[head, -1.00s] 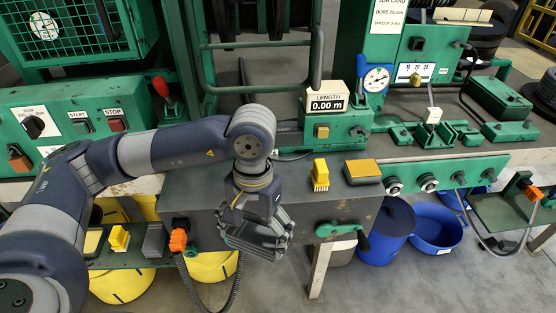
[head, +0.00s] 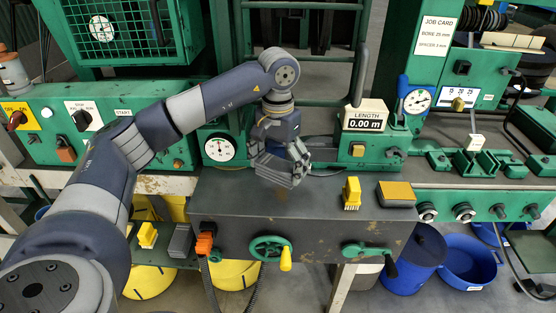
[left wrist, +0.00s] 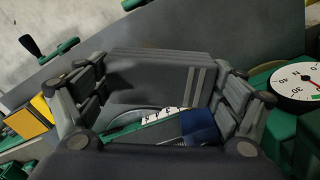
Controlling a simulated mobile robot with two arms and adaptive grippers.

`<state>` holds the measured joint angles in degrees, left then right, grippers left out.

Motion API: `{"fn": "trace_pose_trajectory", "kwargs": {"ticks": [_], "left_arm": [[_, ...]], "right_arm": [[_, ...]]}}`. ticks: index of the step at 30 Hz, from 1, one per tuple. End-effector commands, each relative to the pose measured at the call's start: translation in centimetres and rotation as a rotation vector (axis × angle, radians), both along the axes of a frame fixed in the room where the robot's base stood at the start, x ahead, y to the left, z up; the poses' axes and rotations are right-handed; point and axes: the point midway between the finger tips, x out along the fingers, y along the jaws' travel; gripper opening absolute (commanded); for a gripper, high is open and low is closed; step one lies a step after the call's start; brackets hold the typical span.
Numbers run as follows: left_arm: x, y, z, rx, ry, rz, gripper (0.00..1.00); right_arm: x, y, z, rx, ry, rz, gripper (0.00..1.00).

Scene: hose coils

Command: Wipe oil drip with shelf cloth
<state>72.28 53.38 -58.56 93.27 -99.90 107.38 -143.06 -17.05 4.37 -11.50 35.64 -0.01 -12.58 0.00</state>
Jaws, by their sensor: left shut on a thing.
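My left gripper (head: 276,168) is in the middle of the head view, pointing down over the dark grey bench top (head: 230,195). It is shut on a grey folded cloth with pale stripes, which shows between the fingers in the left wrist view (left wrist: 160,75). In the head view the cloth (head: 292,171) is hard to tell from the grey fingers. A small brownish mark (head: 282,194) lies on the bench top just below the gripper; I cannot tell whether it is the oil drip. My right gripper is not in view.
A yellow brush (head: 352,192) and a yellow-topped block (head: 396,193) stand right of the gripper. A round gauge (head: 219,149) and the length display (head: 365,118) stand behind. A green handwheel (head: 270,249) and a crank (head: 368,256) stick out from the bench front.

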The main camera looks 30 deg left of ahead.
Motion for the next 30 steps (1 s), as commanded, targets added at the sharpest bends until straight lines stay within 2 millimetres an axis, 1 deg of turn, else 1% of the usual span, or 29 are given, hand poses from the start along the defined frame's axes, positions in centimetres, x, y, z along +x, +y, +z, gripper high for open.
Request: {"fn": "trace_pose_trajectory", "kwargs": {"ticks": [10, 14, 20, 27, 30], "left_arm": [[0.1, 0.1, 0.0, 0.0, -0.001, 0.001, 0.68], [0.0, 0.1, -0.2, 0.0, -0.001, 0.0, 0.68], [0.0, 0.1, -1.7, 0.0, 0.0, 0.001, 0.68], [0.0, 0.1, -4.2, 0.0, 0.0, 0.001, 0.68], [0.0, 0.1, -4.9, 0.0, -0.001, 0.001, 0.68]], "right_arm": [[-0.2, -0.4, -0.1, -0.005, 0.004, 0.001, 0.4], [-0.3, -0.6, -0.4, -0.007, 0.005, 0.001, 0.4], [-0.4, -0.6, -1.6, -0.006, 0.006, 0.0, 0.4], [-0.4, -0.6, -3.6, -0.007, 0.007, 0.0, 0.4], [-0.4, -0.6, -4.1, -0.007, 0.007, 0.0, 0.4]]}}
